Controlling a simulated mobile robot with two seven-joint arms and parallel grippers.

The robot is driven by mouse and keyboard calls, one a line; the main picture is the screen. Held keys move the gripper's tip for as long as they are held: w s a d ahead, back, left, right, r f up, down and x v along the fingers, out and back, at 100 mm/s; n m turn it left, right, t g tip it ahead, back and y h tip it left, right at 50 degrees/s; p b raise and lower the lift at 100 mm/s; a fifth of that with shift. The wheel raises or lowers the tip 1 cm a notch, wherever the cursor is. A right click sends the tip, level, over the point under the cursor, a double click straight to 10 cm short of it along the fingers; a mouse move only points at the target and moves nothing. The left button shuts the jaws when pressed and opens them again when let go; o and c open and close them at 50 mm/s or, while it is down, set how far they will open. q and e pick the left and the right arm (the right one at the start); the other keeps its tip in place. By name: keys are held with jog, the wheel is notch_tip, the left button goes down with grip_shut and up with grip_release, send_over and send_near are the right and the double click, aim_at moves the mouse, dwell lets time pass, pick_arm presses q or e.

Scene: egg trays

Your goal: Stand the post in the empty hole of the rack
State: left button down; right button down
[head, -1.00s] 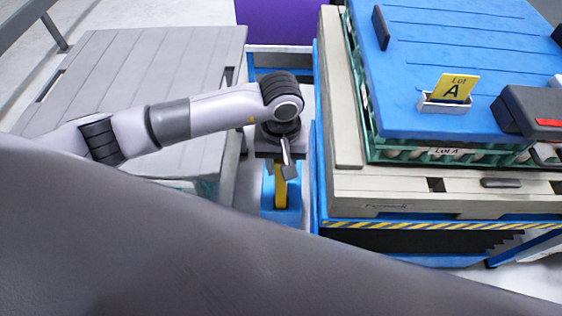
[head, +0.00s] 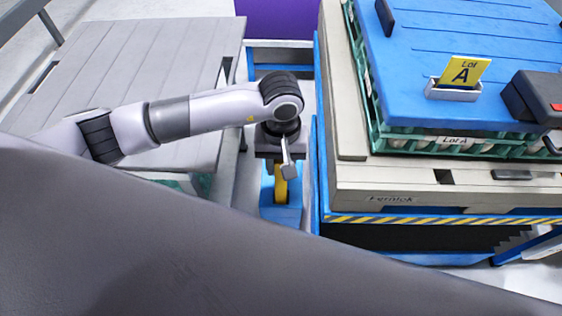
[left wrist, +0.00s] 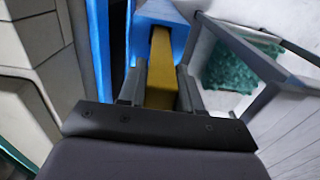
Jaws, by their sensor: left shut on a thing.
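The post is a yellow bar (head: 281,184) below my left gripper (head: 281,168) in the head view. My left gripper is shut on it. In the left wrist view the yellow post (left wrist: 161,62) runs away from between the two grey fingers of my left gripper (left wrist: 160,88). Its far end meets a blue block-like part (left wrist: 168,14), which looks like the rack and also shows in the head view (head: 281,214). My right gripper is out of view.
A blue-framed stand with a pale pallet (head: 420,190) and egg trays under a blue lid (head: 430,100) stands close on the right. A grey slatted platform (head: 150,70) lies on the left. The gap between them is narrow. A purple panel (head: 283,18) stands behind.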

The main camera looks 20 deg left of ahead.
pick_arm(q)
jog(key=shift+f, duration=0.35)
jog(key=c, duration=0.7)
grip_release()
notch_tip(320, 180, up, 7)
jog(key=shift+r, duration=0.1)
